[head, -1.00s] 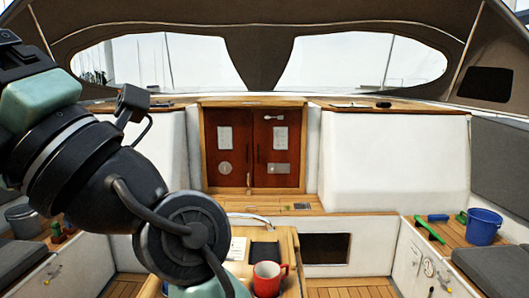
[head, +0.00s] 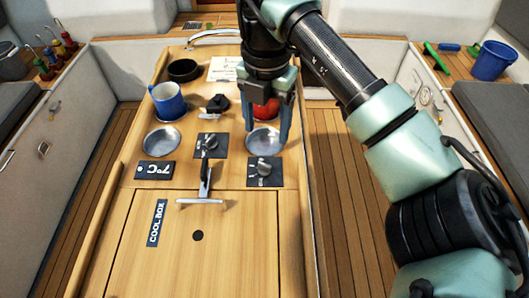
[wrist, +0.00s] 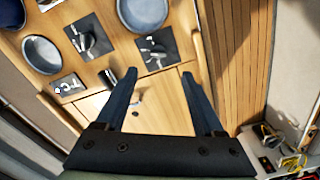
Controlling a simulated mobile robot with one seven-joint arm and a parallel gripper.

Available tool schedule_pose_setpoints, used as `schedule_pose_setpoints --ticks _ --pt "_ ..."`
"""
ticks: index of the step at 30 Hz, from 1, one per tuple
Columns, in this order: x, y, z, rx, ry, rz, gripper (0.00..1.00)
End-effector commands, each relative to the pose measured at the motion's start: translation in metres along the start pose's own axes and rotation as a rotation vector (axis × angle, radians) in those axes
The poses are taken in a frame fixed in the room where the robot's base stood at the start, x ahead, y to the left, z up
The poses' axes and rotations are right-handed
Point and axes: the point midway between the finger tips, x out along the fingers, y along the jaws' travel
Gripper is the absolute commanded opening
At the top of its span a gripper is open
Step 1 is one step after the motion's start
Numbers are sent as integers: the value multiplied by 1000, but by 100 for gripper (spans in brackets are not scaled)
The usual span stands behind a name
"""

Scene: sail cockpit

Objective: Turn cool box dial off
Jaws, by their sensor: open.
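Two dials on black square plates sit on the wooden table: a left dial (head: 211,146) and a right dial (head: 265,170), each with a grey knob. I cannot tell from their small markings which one is the cool box dial. A lid in front carries the COOL BOX label (head: 157,223). A 7°C display (head: 155,170) is left of the dials. My gripper (head: 266,128) points down, open and empty, above the table near the right dial. In the wrist view the right dial (wrist: 157,50) lies just beyond the open fingertips (wrist: 159,76), apart from them.
A blue mug (head: 167,101) and a red mug (head: 266,108), partly hidden by my gripper, stand behind, near round metal recesses (head: 162,141). Benches flank the wooden floor.

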Motion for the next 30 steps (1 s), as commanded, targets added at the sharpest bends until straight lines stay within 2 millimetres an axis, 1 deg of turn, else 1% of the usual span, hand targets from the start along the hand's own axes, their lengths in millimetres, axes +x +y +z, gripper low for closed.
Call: schedule_pose_setpoints --ticks 1,3,9,12,15,21,28,30 --pt "11 0 -1 0 5 -1 70" --pt "26 0 -1 0 6 1 70" --pt "67 1 -2 -2 5 3 70" --pt "83 1 -2 -3 4 4 70" --pt "94 1 -1 -4 3 3 70" --pt "104 2 -1 -5 1 3 70" --pt "104 2 -1 -5 0 4 70" --pt "104 2 -1 -5 0 4 57"
